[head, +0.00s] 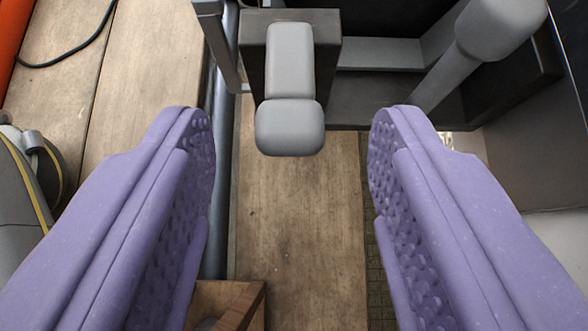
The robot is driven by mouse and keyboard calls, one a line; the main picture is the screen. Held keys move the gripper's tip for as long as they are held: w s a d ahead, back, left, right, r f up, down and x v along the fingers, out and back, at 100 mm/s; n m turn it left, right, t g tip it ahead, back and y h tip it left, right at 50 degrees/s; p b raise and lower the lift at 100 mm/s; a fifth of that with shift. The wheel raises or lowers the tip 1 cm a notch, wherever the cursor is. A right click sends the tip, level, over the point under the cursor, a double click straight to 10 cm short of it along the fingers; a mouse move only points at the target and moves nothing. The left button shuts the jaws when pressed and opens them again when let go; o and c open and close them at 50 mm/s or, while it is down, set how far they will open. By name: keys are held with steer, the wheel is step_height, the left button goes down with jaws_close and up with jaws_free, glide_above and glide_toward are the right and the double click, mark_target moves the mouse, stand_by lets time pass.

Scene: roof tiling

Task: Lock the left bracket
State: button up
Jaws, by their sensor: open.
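A grey, rounded lever (290,125) sits on a dark block (328,50) at the top middle of the head view. It looks like the left bracket's handle; I cannot tell whether it is locked. My gripper (292,118) is open, with its two purple, studded fingers wide apart. The lever's rounded end shows between the fingertips, with a clear gap on each side in the picture. Neither finger appears to touch it. How far the lever is below or beyond the fingers cannot be told.
A second grey handle (500,28) angles down at the upper right, beside a grey panel (540,140). A dark pole (218,170) runs along the left. Wooden planks (300,220) lie below. A wooden box (228,300) is at the bottom. A black cable (75,50) lies at the upper left.

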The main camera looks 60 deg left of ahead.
steer(key=p+v, duration=0.2)
steer(key=v, duration=0.5)
steer(key=shift+w, duration=0.1)
